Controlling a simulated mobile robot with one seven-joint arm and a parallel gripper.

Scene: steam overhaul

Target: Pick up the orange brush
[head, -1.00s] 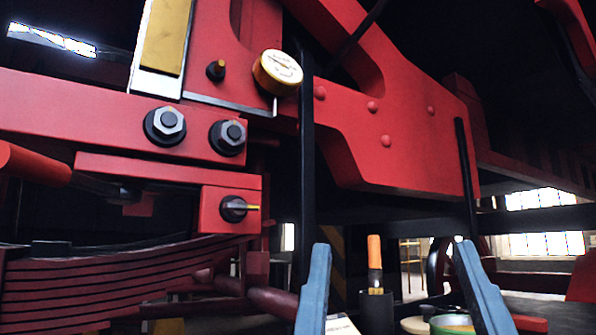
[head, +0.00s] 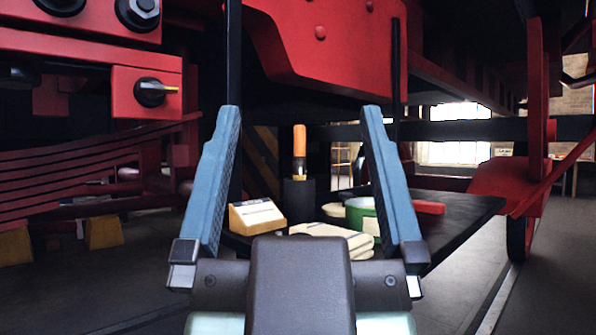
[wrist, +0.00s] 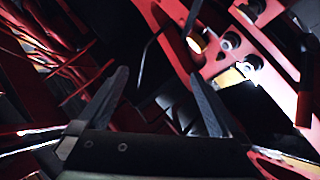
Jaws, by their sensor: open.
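The orange brush (head: 299,142) stands upright in a dark holder (head: 298,191) on a dark table, in the head view. Its orange part is on top, with a dark and yellowish band below; its lower end is hidden in the holder. My gripper (head: 297,108) is open and empty. Its two blue-grey fingers stand wide apart in the foreground, and the brush shows between them, farther off. In the wrist view my gripper (wrist: 158,75) also shows open with nothing between the fingers; I cannot make out the brush there.
The dark table (head: 455,212) also holds a small wooden box with a white top (head: 257,216), folded cream cloths (head: 330,232), a green tin (head: 362,214) and a red object (head: 428,207). The red locomotive frame (head: 330,45) hangs above and behind. Leaf springs (head: 80,175) are at left.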

